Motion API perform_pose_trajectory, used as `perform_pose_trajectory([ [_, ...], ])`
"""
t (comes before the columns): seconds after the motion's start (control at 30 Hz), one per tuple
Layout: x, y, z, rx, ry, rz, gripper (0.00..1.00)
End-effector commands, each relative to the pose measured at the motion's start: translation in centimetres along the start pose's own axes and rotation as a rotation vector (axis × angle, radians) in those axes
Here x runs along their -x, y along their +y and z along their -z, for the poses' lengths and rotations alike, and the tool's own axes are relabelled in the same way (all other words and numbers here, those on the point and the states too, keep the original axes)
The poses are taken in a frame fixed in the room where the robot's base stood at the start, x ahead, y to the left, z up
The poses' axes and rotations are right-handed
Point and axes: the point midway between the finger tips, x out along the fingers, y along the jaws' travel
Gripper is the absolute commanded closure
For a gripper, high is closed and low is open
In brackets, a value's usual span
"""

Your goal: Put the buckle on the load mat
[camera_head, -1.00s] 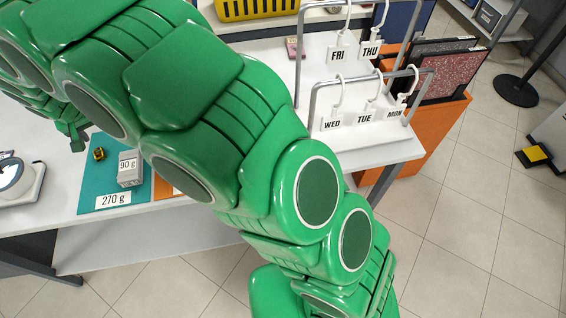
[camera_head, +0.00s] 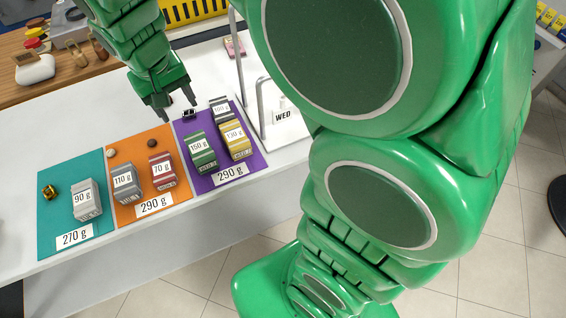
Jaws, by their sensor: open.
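Three mats lie on the white counter: teal marked 270 g (camera_head: 56,222), orange marked 290 g (camera_head: 126,203) and purple marked 290 g (camera_head: 205,186). I cannot tell which is the load mat. A small black item (camera_head: 189,114), possibly the buckle, is at the purple mat's back edge. A small gold item (camera_head: 50,192) lies on the teal mat; its kind is unclear. My gripper (camera_head: 176,108) is open and empty, pointing down by the purple mat's back left corner. Its right fingertip is close to the black item; I cannot tell if they touch.
Weight-labelled blocks stand on the mats: 90 g (camera_head: 87,200), 110 g (camera_head: 125,182), 70 g (camera_head: 161,172), 150 g (camera_head: 201,153), 130 g (camera_head: 235,140) and another behind.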

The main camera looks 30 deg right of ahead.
Motion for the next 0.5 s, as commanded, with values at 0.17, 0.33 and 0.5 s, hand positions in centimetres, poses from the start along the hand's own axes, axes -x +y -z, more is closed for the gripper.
perform_pose_trajectory([
  [0.17, 1.0, 4.3, -5.0, -0.037, -0.053, 0.006, 0.42],
  [0.33, 1.6, 7.2, -9.9, -0.065, -0.103, 0.018, 0.42],
  [0.5, 2.1, 9.4, -15.1, -0.092, -0.150, 0.037, 0.42],
])
